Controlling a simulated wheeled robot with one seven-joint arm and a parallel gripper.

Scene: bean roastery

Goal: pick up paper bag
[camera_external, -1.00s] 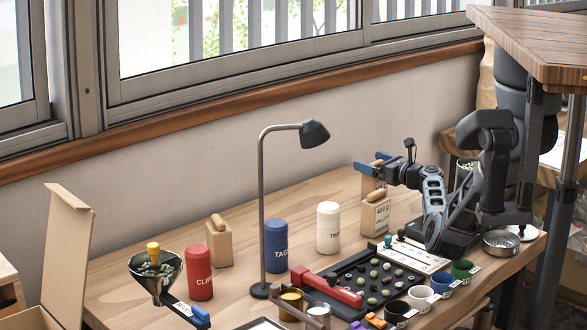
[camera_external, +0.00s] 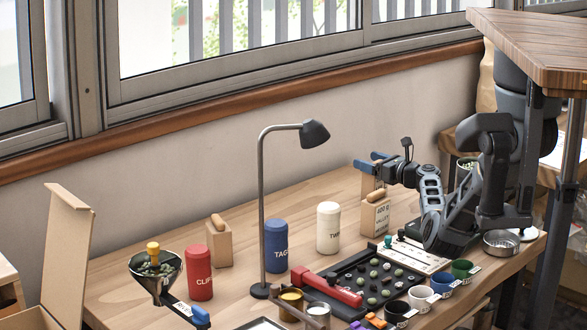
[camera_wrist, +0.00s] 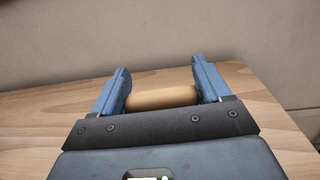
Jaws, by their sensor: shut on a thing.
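My gripper (camera_external: 372,161) is at the back right of the wooden table. Its blue fingers are shut on the rolled tan top of a paper bag (camera_external: 368,184). In the wrist view the roll (camera_wrist: 162,98) lies between the two fingers of my gripper (camera_wrist: 162,92). The held bag is upright and partly hidden behind another bag. I cannot tell whether its bottom touches the table. That second paper bag (camera_external: 375,219), marked with a weight label, stands just in front of it. A third paper bag (camera_external: 218,245) stands further left.
A white canister (camera_external: 328,228), a blue canister (camera_external: 276,247) and a red canister (camera_external: 196,272) stand on the table (camera_external: 125,270). A desk lamp (camera_external: 262,205) rises in the middle. A black bean tray (camera_external: 345,268) lies in front. The wall is close behind.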

